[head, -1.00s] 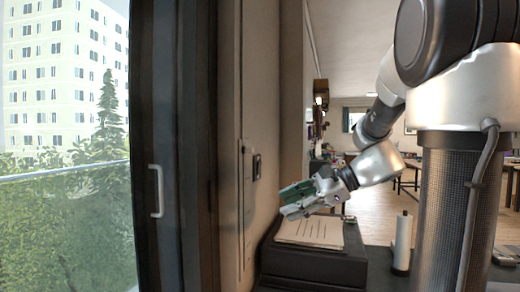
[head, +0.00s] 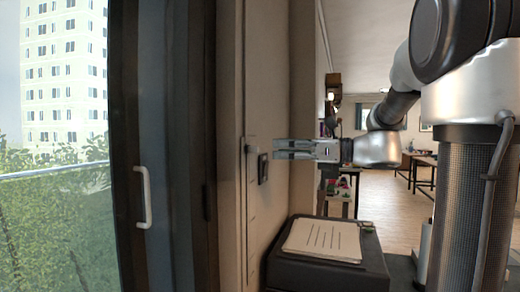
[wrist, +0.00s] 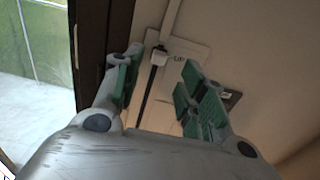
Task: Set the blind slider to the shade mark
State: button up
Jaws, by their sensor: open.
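The blind slider's tall pale plate (head: 250,225) is on the wall right of the window frame. Its small knob (head: 252,149) is near the top; in the wrist view the light knob (wrist: 159,57) sits at the upper end of a dark slot (wrist: 148,95). Small lettering shows on the plate beside it, too blurred to read. I cannot make out which line is the shade mark. My gripper (head: 277,149) is level at about knob height, pointing at the wall. In the wrist view its green-padded fingers (wrist: 160,66) are open, with the knob showing between them, apart from the pads.
A dark switch (head: 263,168) is on the wall right of the plate, also in the wrist view (wrist: 231,98). A dark cabinet (head: 325,278) with a lined paper (head: 322,240) stands below my gripper. A white handle (head: 143,197) is on the window frame.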

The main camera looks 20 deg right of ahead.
aim_at(258, 148)
jog(key=x, duration=0.7)
jog(key=shift+w+a, duration=0.1)
grip_shut()
